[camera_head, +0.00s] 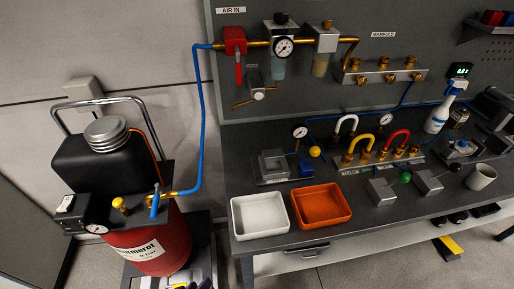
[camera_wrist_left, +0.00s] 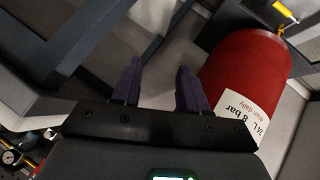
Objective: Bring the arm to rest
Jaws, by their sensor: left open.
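My left gripper (camera_wrist_left: 158,84) shows in the left wrist view with its two dark purple fingers apart. It is open and nothing is between the fingers. My right gripper is in neither view.
The red compressor tank (camera_head: 150,240) stands on the left, a blue hose (camera_head: 201,120) running from it to the panel (camera_head: 240,85).

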